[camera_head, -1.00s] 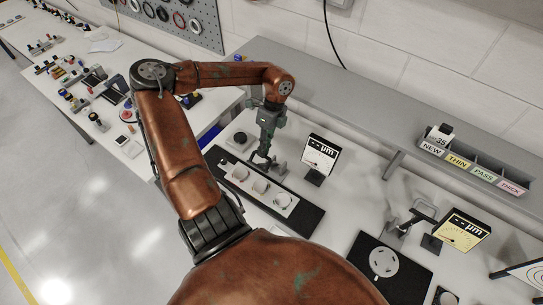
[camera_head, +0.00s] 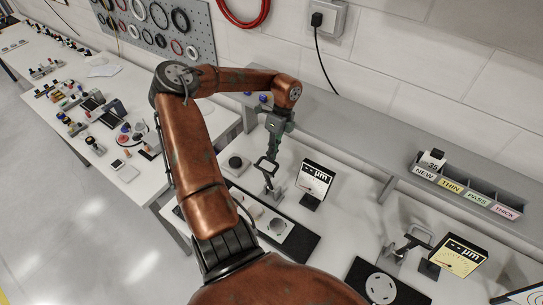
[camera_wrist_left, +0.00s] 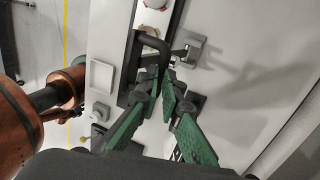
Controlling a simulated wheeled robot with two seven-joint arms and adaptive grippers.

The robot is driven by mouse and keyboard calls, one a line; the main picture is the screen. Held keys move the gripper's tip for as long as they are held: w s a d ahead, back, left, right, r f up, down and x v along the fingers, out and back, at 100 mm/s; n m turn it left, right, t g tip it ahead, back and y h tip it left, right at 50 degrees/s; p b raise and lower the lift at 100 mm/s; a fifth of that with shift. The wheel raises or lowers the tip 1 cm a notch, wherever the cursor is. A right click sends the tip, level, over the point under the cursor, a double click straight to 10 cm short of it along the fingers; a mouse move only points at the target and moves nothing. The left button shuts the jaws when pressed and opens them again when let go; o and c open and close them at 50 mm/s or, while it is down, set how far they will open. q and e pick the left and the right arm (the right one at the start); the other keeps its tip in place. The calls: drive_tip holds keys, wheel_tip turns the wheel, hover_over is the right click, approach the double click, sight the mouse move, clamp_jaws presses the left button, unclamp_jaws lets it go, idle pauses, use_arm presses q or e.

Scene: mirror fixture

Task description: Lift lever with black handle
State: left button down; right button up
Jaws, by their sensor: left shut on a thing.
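The lever's black handle (camera_head: 264,165) is a dark loop standing up above its grey stand (camera_head: 269,190), left of a meter. In the left wrist view the handle (camera_wrist_left: 152,42) is a dark bent bar reaching toward my fingertips. My left gripper (camera_head: 271,152) comes down from above and is shut on the handle. Its green fingers (camera_wrist_left: 170,88) close together at the handle in the wrist view and partly hide the grip. My right gripper is in neither view.
The µm meter (camera_head: 315,178) stands close right of the lever. A black tray (camera_head: 300,246) with round parts lies in front, partly behind my arm. A second lever fixture (camera_head: 412,241) and meter (camera_head: 459,255) stand farther right. A grey shelf (camera_head: 360,140) runs behind.

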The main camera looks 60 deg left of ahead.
use_arm(q)
drive_tip(key=shift+x, duration=1.15)
drive_tip(key=c, duration=2.5)
unclamp_jaws()
drive_tip(key=shift+s+d+r, duration=0.1)
drive_tip(key=shift+o, duration=0.8)
drive_tip(key=shift+w, duration=0.35)
drive_tip(key=o, duration=0.3)
drive_tip(key=shift+w+a+f, duration=0.35)
drive_tip(key=shift+w+a, duration=0.2)
drive_tip(key=shift+a, duration=0.15)
drive_tip(key=shift+s+d+r, duration=0.25)
drive_tip(key=shift+s+r, duration=0.1)
drive_tip(key=shift+s, duration=0.1)
drive_tip(key=v, duration=1.2)
drive_tip(key=shift+s+r, duration=0.1)
